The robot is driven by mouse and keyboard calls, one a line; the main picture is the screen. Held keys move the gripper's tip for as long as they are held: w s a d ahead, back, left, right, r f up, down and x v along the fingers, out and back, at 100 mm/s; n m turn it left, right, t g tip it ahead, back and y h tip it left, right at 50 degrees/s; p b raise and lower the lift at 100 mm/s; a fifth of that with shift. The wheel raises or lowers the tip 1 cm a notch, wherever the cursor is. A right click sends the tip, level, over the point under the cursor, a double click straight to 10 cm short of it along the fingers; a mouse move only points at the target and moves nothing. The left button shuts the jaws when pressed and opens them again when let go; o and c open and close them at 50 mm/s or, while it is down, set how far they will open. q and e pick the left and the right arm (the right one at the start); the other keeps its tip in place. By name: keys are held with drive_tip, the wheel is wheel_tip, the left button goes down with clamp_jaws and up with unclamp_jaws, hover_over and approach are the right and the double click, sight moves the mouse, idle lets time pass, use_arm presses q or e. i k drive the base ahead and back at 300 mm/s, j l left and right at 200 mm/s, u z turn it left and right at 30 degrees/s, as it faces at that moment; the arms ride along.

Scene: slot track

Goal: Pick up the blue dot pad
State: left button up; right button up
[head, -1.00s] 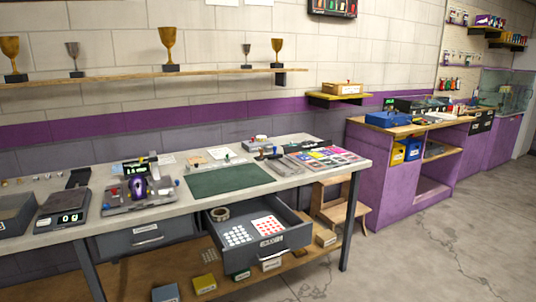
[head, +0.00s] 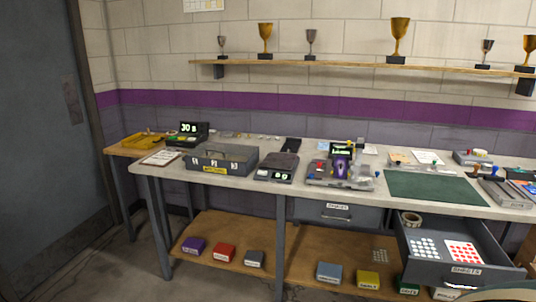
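I cannot make out a pad with clearly blue dots in the head view. The open drawer (head: 462,272), labelled SHEETS, holds a sheet with pale dots (head: 424,248) on the left and a white sheet with red dots (head: 463,252) on the right. A roll of tape (head: 411,218) lies behind them in the drawer. Neither of my grippers is in view.
The grey workbench (head: 225,184) carries a grey box (head: 222,160), a scale (head: 277,168), a device with a purple part (head: 340,168) and a green mat (head: 435,187). Several small coloured boxes stand on the lower shelf (head: 300,250). Open floor lies at the front left.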

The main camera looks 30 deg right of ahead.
sight(495, 169)
drive_tip(key=k+l+u, duration=0.15)
drive_tip(key=l, duration=0.15)
drive_tip(key=l+u, duration=0.15)
drive_tip(key=l, duration=0.15)
drive_tip(key=k+l+u, duration=0.2)
drive_tip(key=k+l, duration=0.15)
drive_tip(key=l, duration=0.25)
drive_tip(key=k+l, duration=0.2)
drive_tip(key=l, duration=0.15)
drive_tip(key=k+l, duration=0.15)
drive_tip(key=l, duration=0.25)
drive_tip(key=k+l, duration=0.15)
drive_tip(key=l, duration=0.25)
drive_tip(key=k+l, duration=0.15)
drive_tip(key=l, duration=0.2)
drive_tip(key=k+l, duration=0.15)
drive_tip(key=l, duration=0.25)
drive_tip(key=k+l, duration=0.2)
drive_tip(key=l, duration=0.2)
drive_tip(key=k+l, duration=0.15)
drive_tip(key=l, duration=0.2)
